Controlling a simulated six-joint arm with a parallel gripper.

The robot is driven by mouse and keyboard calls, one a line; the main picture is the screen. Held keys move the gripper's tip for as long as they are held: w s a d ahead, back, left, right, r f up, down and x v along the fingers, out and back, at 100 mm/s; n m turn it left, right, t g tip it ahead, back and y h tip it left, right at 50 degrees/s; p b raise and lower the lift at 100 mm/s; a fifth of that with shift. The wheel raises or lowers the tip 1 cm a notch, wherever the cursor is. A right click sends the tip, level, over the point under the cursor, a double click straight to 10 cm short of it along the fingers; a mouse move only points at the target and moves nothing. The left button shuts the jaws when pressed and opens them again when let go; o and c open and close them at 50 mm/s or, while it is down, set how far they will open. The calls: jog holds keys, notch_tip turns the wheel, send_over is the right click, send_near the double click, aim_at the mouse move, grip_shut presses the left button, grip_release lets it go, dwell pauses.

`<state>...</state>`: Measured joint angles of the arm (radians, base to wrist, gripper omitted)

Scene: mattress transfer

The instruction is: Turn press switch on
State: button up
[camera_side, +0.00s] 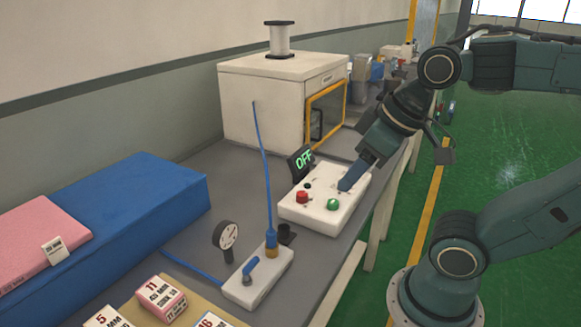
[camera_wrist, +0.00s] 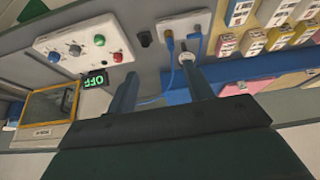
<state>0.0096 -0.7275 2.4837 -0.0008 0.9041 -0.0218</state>
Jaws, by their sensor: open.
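Which control is the press switch is not labelled.
The white machine (camera_side: 262,97) with a yellow-framed door stands behind the box. A valve block (camera_side: 258,278) with a blue tube and a gauge (camera_side: 225,236) stand in front. A blue mattress block (camera_side: 130,222), a pink pad (camera_side: 35,232) and labelled blocks lie at left.

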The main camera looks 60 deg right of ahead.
jog(key=n+g, duration=0.6)
send_over(302, 193)
notch_tip(302, 193, down, 7)
jog(key=shift+w+d+f+n, duration=0.1)
jog(key=shift+w+d+n, duration=0.05)
jog(key=shift+d+n, duration=0.15)
jog(key=shift+f, duration=0.1)
jog(key=f, duration=1.3)
jog(key=shift+a+f, duration=0.25)
jog(key=shift+f, duration=0.05)
